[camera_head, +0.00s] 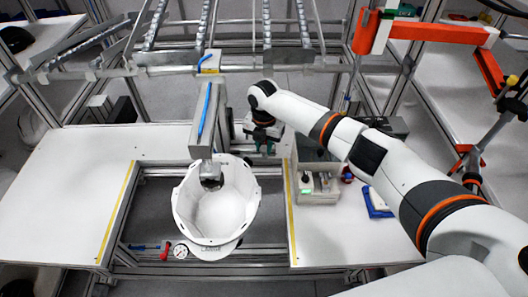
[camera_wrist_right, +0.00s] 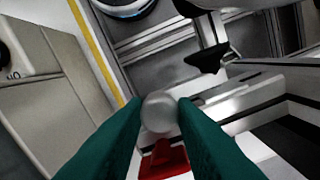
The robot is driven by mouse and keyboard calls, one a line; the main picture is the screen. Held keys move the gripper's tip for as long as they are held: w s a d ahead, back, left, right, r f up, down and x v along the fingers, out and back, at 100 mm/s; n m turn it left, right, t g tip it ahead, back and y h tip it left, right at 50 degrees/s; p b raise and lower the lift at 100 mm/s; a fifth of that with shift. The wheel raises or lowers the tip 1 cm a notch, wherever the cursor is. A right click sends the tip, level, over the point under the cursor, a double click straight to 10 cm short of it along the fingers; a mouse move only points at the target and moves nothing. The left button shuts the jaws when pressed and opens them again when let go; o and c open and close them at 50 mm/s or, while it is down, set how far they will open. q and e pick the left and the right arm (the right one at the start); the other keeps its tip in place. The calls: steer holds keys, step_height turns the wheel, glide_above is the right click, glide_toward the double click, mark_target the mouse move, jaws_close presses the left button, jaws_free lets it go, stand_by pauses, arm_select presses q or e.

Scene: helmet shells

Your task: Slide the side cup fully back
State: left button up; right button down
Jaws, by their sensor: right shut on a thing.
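A white helmet shell (camera_head: 217,207) sits open side up below a grey column in the middle of the head view. My right gripper (camera_head: 265,148) is just right of and behind the shell. In the right wrist view its teal fingers (camera_wrist_right: 160,108) are closed on a rounded grey knob (camera_wrist_right: 158,113). A dark flared piece (camera_wrist_right: 207,59) stands apart beyond the fingertips. I cannot tell whether the knob or this piece belongs to the side cup. The cup itself is not clearly seen in the head view. My left gripper is not in view.
The grey column (camera_head: 207,120) with a blue tube stands behind the shell. A beige control box (camera_head: 316,183) is right of my gripper, with a blue tray (camera_head: 378,203) beyond it. White table tops (camera_head: 62,200) flank the central bay; the left one is mostly clear.

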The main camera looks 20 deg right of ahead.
steer(key=c, duration=1.5)
jaws_free()
steer(key=shift+w+d+r, duration=0.1)
steer(key=shift+w+r, duration=0.1)
steer(key=shift+r, duration=0.05)
steer(key=shift+o, duration=1.3)
steer(key=shift+f, duration=0.1)
steer(key=shift+o, duration=0.4)
steer(key=shift+w+f, duration=0.1)
steer(key=shift+r, duration=0.4)
step_height(320, 180, up, 11)
steer(key=b, duration=0.3)
steer(key=shift+r, duration=0.15)
